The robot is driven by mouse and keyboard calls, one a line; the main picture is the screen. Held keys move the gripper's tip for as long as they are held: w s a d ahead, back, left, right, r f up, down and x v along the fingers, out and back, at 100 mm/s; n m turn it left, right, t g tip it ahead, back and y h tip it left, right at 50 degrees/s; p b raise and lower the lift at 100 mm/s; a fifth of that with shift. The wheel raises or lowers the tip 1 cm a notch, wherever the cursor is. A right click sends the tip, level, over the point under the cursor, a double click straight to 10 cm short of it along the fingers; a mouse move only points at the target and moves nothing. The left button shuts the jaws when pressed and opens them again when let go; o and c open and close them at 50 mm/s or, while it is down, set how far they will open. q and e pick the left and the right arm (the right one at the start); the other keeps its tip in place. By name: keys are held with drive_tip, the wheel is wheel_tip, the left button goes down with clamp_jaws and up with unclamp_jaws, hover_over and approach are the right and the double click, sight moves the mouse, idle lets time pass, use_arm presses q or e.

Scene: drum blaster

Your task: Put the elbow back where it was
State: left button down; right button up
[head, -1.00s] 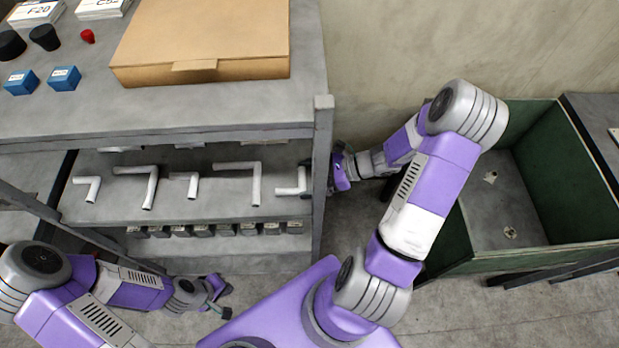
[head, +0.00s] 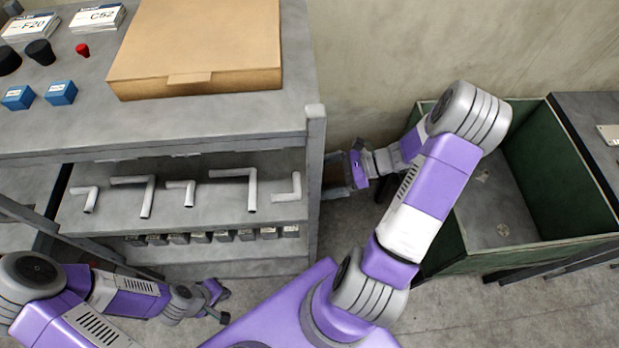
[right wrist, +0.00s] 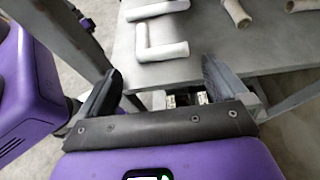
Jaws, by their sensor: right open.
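A white pipe elbow (head: 287,195) lies at the right end of the rack's middle shelf (head: 190,216), beside a row of other white pipe pieces. In the right wrist view the same elbow (right wrist: 146,46) lies flat, beyond and apart from my fingers. My right gripper (head: 330,172) is just outside the shelf's right end, partly behind the rack post. Its fingers (right wrist: 160,85) are spread wide with nothing between them. My left gripper (head: 222,305) is open and empty, low in front of the rack.
The grey rack post (head: 315,160) stands between the elbow and my right gripper. A cardboard box (head: 198,45) lies on the top. Small dark bins (head: 220,236) line the shelf below. A green-walled bin (head: 535,165) stands at the right.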

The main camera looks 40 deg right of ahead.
drive_tip(key=v, duration=0.5)
drive_tip(key=shift+s+d+r+p, duration=0.15)
drive_tip(key=shift+d+p, duration=0.1)
drive_tip(key=shift+p, duration=0.15)
